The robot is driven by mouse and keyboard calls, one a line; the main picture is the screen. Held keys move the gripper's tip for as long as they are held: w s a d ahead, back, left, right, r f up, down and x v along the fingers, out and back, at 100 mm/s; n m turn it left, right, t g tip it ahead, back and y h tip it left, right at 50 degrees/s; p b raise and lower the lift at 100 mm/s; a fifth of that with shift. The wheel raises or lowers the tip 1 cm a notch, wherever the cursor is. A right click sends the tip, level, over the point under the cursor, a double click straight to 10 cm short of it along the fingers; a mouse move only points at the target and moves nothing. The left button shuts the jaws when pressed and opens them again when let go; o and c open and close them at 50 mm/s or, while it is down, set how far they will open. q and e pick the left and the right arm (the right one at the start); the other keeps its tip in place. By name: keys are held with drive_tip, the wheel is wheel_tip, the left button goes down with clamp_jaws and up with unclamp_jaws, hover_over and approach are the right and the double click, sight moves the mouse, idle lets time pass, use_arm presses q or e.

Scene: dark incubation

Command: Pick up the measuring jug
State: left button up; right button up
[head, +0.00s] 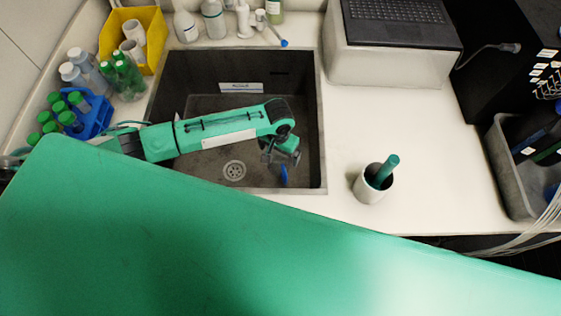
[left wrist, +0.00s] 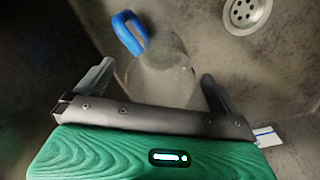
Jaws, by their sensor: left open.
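The measuring jug is a clear vessel with a blue handle, in the sink (head: 180,75). In the head view only its blue handle (head: 284,176) shows clearly, just below my left gripper (head: 277,158). In the left wrist view the jug's clear body (left wrist: 165,80) lies between the two open fingers of my left gripper (left wrist: 157,76), with its handle pointing to the upper left. The fingers stand apart on either side of the jug; I cannot tell whether they touch it. My right gripper is not in view.
The sink walls surround my left gripper; the drain (head: 234,170) is to its left. A white mortar (head: 368,190) with a green pestle stands on the counter to the right. Bottles, a blue rack (head: 98,118) and a yellow bin (head: 118,22) crowd the left. Counter right of the sink is mostly clear.

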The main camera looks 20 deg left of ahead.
sight(279, 157)
use_arm(q)
drive_tip(key=f, duration=0.2)
drive_tip(key=f+p, duration=0.1)
drive_tip(key=f, duration=0.1)
drive_tip(key=shift+w+f, duration=0.1)
drive_tip(key=shift+w, duration=0.3)
drive_tip(key=shift+f, duration=0.55)
drive_tip(key=c, duration=1)
drive_tip(key=shift+r, duration=0.1)
